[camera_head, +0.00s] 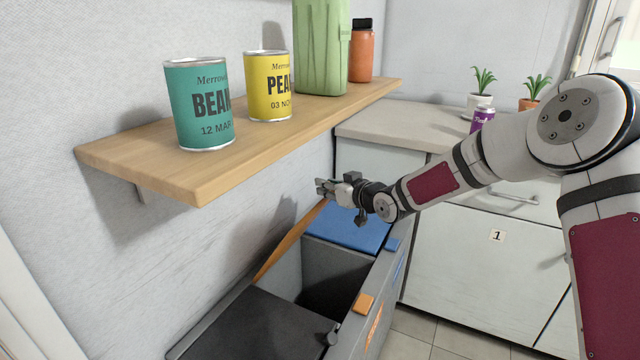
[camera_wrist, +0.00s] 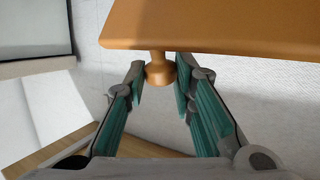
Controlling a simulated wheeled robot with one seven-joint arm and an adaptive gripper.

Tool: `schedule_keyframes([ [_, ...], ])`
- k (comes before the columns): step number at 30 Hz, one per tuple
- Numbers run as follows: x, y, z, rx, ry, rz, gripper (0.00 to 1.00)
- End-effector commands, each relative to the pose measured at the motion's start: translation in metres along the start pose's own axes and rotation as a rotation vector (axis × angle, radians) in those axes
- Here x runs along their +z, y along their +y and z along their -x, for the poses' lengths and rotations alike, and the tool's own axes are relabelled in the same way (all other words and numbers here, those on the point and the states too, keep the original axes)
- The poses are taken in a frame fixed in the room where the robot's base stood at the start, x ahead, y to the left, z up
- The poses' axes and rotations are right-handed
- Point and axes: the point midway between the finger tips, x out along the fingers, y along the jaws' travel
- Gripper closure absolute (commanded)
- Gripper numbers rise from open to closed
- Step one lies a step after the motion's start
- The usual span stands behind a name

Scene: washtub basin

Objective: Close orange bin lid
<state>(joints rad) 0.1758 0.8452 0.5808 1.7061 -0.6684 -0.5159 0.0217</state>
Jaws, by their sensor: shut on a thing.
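The orange lid (camera_head: 290,242) stands raised and tilted toward the wall, seen nearly edge-on in the head view. The middle compartment (camera_head: 328,270) below it is open, with an orange tab (camera_head: 363,304) on its front edge. In the wrist view the orange lid (camera_wrist: 220,25) fills the top, with its orange knob (camera_wrist: 159,70) sticking out below. My gripper (camera_head: 322,187) is at the lid's upper far end. In the wrist view my gripper (camera_wrist: 161,75) has its teal-padded fingers on either side of the knob, shut on it. The lid's hinge is hard to make out.
The blue lid (camera_head: 345,228) and dark grey lid (camera_head: 252,325) beside the opening are down. A wooden shelf (camera_head: 170,175) with a green can (camera_head: 200,105) and yellow can (camera_head: 268,88) overhangs on the left. White cabinets (camera_head: 480,265) stand at right, behind my arm.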

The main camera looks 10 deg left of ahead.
Motion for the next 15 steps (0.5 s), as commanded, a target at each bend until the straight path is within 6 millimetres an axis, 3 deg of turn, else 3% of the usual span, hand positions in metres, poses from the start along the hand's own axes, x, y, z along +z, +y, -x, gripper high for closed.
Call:
schedule_keyframes([
  [1,0.013,0.006,0.006,-0.002,0.025,-0.019,1.00],
  [15,0.102,0.041,0.053,-0.048,0.353,-0.188,1.00],
])
